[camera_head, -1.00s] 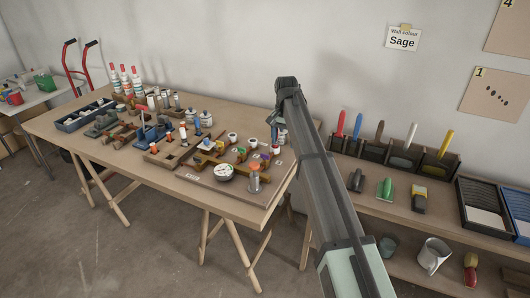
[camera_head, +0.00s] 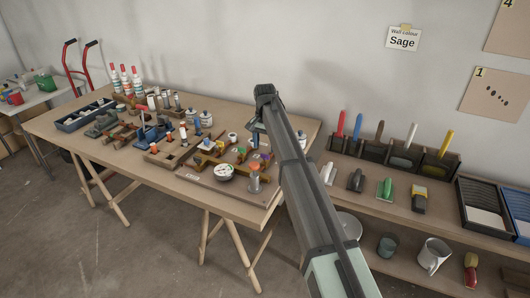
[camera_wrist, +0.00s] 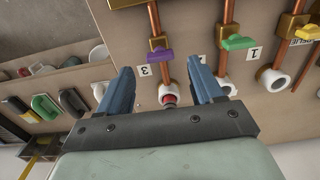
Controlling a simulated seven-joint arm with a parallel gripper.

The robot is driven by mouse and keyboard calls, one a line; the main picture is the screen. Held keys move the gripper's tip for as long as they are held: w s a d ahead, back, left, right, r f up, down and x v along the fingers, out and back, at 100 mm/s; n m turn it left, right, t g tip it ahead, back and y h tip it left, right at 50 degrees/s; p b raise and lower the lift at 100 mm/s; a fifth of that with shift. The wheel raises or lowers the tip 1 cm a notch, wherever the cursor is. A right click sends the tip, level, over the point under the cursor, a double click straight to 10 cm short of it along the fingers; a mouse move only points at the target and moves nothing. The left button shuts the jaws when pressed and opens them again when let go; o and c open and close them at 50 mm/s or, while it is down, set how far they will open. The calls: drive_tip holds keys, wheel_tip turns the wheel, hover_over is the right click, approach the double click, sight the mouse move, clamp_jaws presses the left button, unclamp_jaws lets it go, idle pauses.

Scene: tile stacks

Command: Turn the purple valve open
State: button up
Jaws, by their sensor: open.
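The purple valve handle (camera_wrist: 160,56) sits on a brass body on a copper pipe in the wrist view, by a label reading 3. It lies roughly crosswise to the pipe. My gripper (camera_wrist: 161,67) has its two blue fingers spread, with the handle just beyond and between their tips. The fingers hold nothing, and I cannot tell whether they touch the handle. In the head view my gripper (camera_head: 257,138) is over the right end of the workbench, and my arm hides part of the valve board.
A green valve handle (camera_wrist: 238,43) and a yellow one stand on neighbouring pipes to the right. White round fittings, one with a red centre (camera_wrist: 169,97), sit at pipe ends. A shelf (camera_head: 345,205) with tools stands right of the workbench (camera_head: 110,158).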

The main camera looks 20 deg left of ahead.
sight(265, 156)
drive_tip(key=shift+f, duration=1.95)
drive_tip(key=shift+c, duration=0.5)
drive_tip(key=c, duration=1)
drive_tip(key=shift+o, duration=0.2)
